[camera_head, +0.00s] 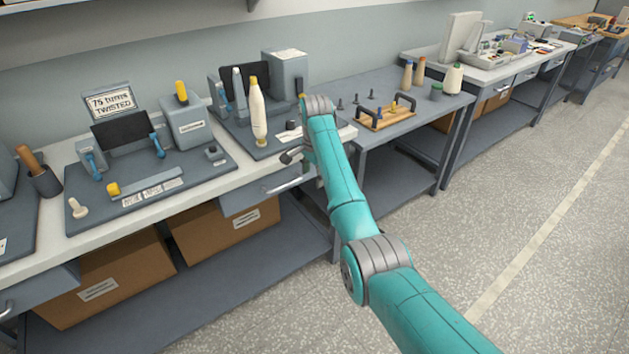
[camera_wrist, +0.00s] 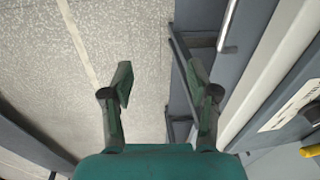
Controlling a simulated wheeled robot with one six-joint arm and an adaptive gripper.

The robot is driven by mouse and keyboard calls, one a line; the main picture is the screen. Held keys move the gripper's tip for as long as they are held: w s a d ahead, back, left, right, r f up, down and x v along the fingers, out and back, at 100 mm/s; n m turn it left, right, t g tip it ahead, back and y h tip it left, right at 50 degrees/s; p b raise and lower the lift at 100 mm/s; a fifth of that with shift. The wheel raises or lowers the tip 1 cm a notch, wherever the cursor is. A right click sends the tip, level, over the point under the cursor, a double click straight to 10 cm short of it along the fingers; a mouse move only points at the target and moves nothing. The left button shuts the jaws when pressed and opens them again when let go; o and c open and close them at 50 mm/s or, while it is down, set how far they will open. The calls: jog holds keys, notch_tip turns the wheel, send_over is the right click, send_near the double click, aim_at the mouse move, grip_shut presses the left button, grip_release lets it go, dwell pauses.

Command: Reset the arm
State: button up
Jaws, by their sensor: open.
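My arm is teal and reaches up from the bottom right in the head view to the front edge of the workbench. My gripper (camera_wrist: 160,82) is open and empty in the wrist view, with its two green fingers apart and only floor and a bench's lower frame behind them. In the head view the gripper is mostly hidden by the wrist; a small dark part of it (camera_head: 290,157) shows at the bench edge. A wooden tray (camera_head: 372,123) with two dark handles sits on the lower grey table, right of my wrist.
A white spindle-shaped bobbin (camera_head: 257,110) stands on the bench fixture just left of my wrist. A drawer handle (camera_head: 287,186) juts out below the gripper. The floor (camera_head: 530,250) on the right is clear.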

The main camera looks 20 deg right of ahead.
jog(key=shift+s+f, duration=0.15)
jog(key=shift+f, duration=0.45)
